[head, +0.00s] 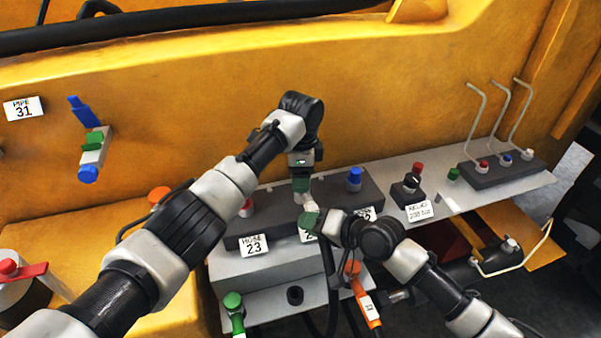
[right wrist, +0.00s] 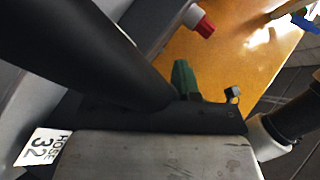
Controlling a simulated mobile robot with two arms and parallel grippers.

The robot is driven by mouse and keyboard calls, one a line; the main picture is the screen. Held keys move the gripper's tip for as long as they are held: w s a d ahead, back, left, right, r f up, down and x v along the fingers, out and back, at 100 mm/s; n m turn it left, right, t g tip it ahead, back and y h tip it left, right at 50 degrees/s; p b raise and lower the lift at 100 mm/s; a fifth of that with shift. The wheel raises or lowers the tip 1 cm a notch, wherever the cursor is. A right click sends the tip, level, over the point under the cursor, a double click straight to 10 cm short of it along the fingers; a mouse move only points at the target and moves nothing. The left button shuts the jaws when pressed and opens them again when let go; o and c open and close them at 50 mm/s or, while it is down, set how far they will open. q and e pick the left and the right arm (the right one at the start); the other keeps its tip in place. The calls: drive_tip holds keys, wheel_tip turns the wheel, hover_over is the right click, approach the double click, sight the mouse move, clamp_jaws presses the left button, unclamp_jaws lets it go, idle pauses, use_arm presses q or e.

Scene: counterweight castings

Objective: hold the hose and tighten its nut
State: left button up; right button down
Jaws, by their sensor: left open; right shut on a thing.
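My left gripper (head: 303,194) is open and points down over the middle of the dark fitting block (head: 278,203). My right gripper (head: 313,222) is just below it at the block's front edge, shut on a black hose (head: 329,268) that hangs down in front. The thick black hose also fills the upper left of the right wrist view (right wrist: 90,50), running towards a green part (right wrist: 184,80). The nut and the hose end are hidden by the grippers, so I cannot tell how they meet.
On the block are a red fitting (head: 246,208) and a blue fitting (head: 354,179). An orange-ended hose (head: 366,302) and a green-ended one (head: 234,308) stand below. A relay (head: 407,188) is to the right.

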use_arm(q)
drive_tip(key=shift+r, duration=0.1)
wheel_tip(320, 180, up, 12)
idle(0.5)
use_arm(e)
drive_tip(key=c, duration=0.8)
unclamp_jaws()
drive_tip(key=shift+d, duration=0.1)
